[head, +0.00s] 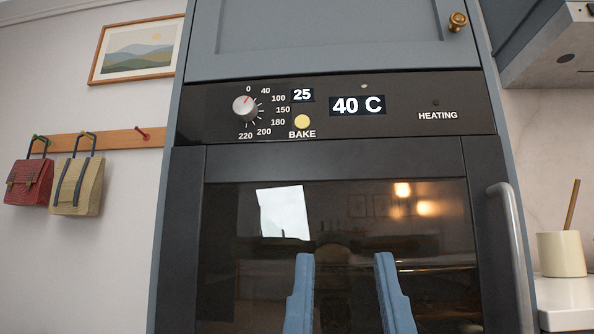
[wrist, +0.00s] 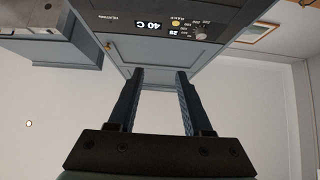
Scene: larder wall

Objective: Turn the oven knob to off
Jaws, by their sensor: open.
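The oven knob (head: 244,108) is a round silver dial at the left of the black control panel (head: 400,100). Its red mark points up and slightly right, around 0 to 40 on the scale; I cannot tell exactly where. The displays read 25 and 40 C, and a yellow lamp (head: 302,121) glows above BAKE. My gripper (head: 344,256) is open and empty, below and right of the knob, in front of the dark oven door. In the wrist view the knob (wrist: 200,33) appears upside down, beyond the fingertips (wrist: 160,74), and nothing touches it.
A vertical door handle (head: 513,255) stands out at the right of the oven. A cupboard door with a brass knob (head: 458,22) is above the panel. Bags hang from a peg rail (head: 118,138) at the left. A cream pot (head: 562,255) stands on the right counter.

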